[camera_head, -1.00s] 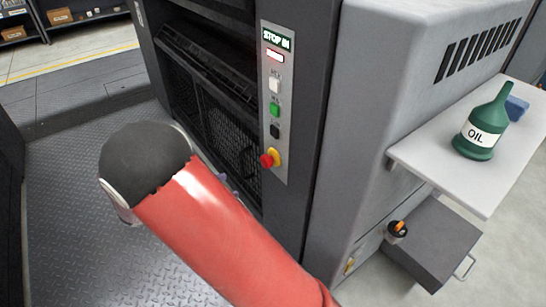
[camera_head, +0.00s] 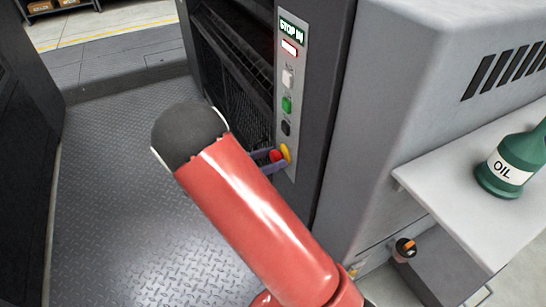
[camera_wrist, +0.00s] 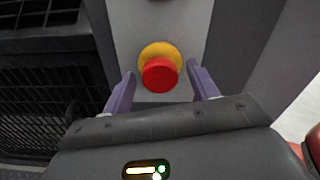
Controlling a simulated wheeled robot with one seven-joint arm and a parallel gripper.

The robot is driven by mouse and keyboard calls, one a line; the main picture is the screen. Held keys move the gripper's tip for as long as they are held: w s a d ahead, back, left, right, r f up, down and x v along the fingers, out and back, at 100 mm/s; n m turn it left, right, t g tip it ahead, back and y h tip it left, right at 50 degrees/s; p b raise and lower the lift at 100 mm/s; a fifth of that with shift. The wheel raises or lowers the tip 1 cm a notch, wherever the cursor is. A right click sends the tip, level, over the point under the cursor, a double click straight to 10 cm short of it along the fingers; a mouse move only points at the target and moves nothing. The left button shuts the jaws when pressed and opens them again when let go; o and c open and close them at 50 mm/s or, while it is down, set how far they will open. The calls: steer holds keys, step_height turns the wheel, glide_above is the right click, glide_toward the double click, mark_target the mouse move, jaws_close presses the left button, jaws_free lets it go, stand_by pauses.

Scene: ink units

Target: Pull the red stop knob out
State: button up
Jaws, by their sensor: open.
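The red stop knob (camera_wrist: 159,75) sits on its yellow collar (camera_wrist: 158,52) on the grey control panel, in the middle of the wrist view. In the head view the knob (camera_head: 276,155) shows low on the panel, beside the yellow collar (camera_head: 286,153). My gripper (camera_wrist: 160,83) is open, with one purple finger on each side of the knob. In the wrist view a gap shows between the knob and each finger. The lit sign above the buttons reads "STOP IN" (camera_head: 291,28). My red arm hides part of the machine's lower front.
Above the knob are a black button (camera_head: 286,128), a green button (camera_head: 287,105) and a white button (camera_head: 288,78). A shelf (camera_head: 440,185) with a green oil bottle (camera_head: 508,165) juts out at the right. The plate floor (camera_head: 110,200) at the left is clear.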

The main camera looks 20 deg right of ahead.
steer(key=shift+d, duration=0.35)
jaws_close()
steer(key=shift+s+a+r+p, duration=0.1)
steer(key=shift+a+p, duration=0.5)
steer(key=shift+a, duration=0.3)
jaws_free()
steer(key=s+a, duration=0.1)
steer(key=a, duration=0.6)
steer(key=shift+s+a+b, duration=0.3)
steer(key=shift+a+b, duration=0.1)
steer(key=shift+b, duration=0.05)
